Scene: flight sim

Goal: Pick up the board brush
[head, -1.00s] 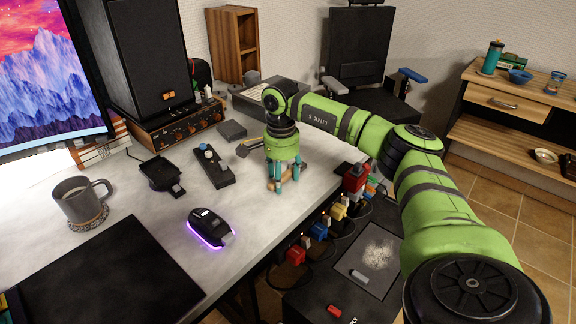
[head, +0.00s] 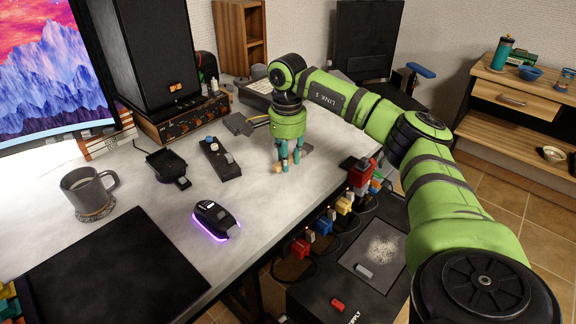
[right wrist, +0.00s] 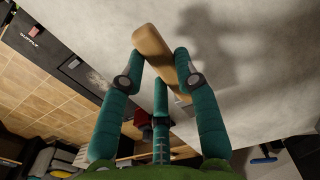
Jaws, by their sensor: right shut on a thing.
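The board brush (head: 277,168) is a small piece with a light wooden body, seen beneath my right gripper (head: 288,160) over the white desktop near its right edge. In the right wrist view the brush (right wrist: 152,42) is a tan wooden bar between the teal fingers of my right gripper (right wrist: 159,78), which is shut on it. A shadow lies on the desk beside it; the exact gap to the desk is hard to tell. The bristles are hidden. My left gripper is not in view.
A glowing mouse (head: 215,218), a mug (head: 88,190), a dark mat (head: 110,262) and a switch box (head: 220,158) lie on the desk to the left. A speaker (head: 150,55) stands behind. Several plugs, including a red one (head: 362,175), line the desk's right edge.

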